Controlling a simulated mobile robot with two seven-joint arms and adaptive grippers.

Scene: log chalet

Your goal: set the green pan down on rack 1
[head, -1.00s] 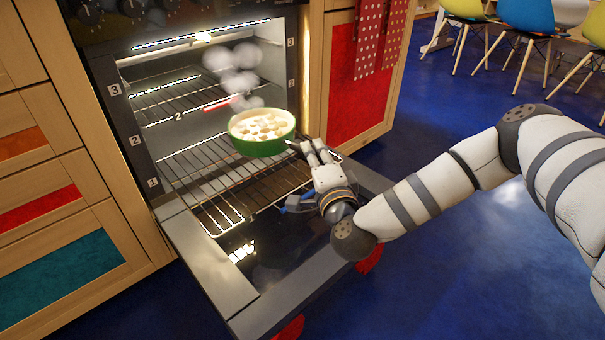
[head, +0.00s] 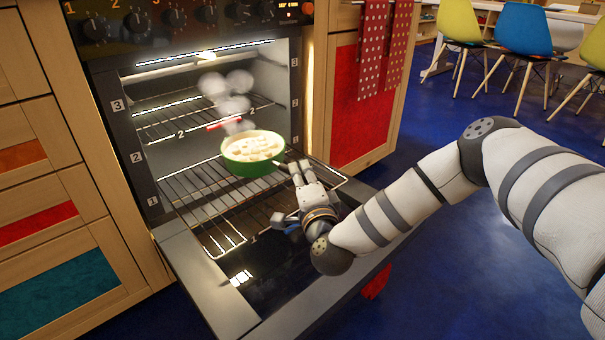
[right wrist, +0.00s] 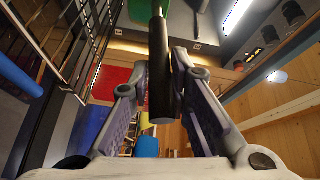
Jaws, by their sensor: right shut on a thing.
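The green pan (head: 248,168), holding pale round pieces, is over rack 1 (head: 214,252), the lowest wire rack, which sticks out from the oven marked 1. My right gripper (head: 297,171) is shut on the pan's handle at the pan's right. The right wrist view shows the dark handle (right wrist: 159,75) between the fingers, with a bit of the green pan (right wrist: 140,8) at the top. The pan looks level and close above the rack; I cannot tell whether it touches. It hides part of the rack. My left gripper is not in view.
The oven door (head: 205,285) hangs open below rack 1. Rack 2 (head: 165,130) sits above and deeper inside. Pale puffs of steam (head: 235,104) rise over the pan. Drawers (head: 55,215) flank the left, a red-panelled cabinet (head: 362,115) the right.

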